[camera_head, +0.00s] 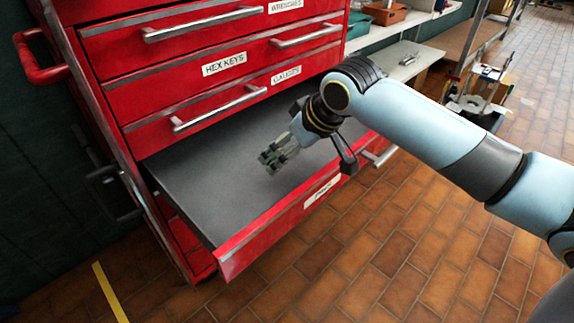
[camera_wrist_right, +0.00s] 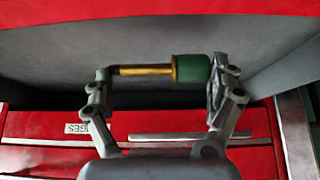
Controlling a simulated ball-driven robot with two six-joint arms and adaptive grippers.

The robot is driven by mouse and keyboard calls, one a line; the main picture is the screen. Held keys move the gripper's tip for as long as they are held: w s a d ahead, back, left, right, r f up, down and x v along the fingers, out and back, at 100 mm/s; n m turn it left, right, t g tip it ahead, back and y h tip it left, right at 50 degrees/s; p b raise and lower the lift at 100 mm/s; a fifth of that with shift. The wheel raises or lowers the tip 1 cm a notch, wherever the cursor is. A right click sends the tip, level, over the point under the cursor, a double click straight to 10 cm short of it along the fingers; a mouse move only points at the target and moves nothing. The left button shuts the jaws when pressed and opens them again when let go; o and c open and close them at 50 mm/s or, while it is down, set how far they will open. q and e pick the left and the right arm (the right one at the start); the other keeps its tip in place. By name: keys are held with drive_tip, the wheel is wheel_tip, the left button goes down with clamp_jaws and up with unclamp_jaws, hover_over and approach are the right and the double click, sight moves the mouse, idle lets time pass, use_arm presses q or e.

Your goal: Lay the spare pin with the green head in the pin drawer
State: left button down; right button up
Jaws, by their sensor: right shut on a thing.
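The spare pin, with a brass shaft and a green head (camera_wrist_right: 190,68), lies crosswise between the fingertips of my right gripper (camera_wrist_right: 162,78) in the wrist view. The green head is at the right finger and the shaft's end at the left one. In the head view my right gripper (camera_head: 272,161) is over the open pin drawer (camera_head: 205,185); the pin is too small to make out clearly there. The drawer has a red front and a bare grey floor. I cannot tell the height of the pin above the floor. My left gripper is out of view.
Shut red drawers labelled hex keys (camera_head: 224,65) and gauges (camera_head: 286,76) stand above and behind the open drawer. A red handle (camera_head: 40,70) sticks out at the cabinet's left. A shelf with bins (camera_head: 385,12) is at the back. The tiled floor in front is clear.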

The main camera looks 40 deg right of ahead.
sight(281, 170)
drive_tip(key=shift+w+a+f, duration=0.15)
drive_tip(key=shift+w+f, duration=0.05)
drive_tip(key=shift+w, duration=0.05)
drive_tip(key=shift+f, duration=0.3)
wheel_tip(281, 170, down, 3)
drive_tip(key=shift+r+b, duration=0.1)
drive_tip(key=shift+b, duration=0.75)
drive_tip(key=shift+f, duration=0.35)
drive_tip(key=shift+r, duration=0.1)
drive_tip(key=o, duration=0.8)
drive_tip(key=shift+c, duration=0.2)
drive_tip(key=shift+o, duration=0.6)
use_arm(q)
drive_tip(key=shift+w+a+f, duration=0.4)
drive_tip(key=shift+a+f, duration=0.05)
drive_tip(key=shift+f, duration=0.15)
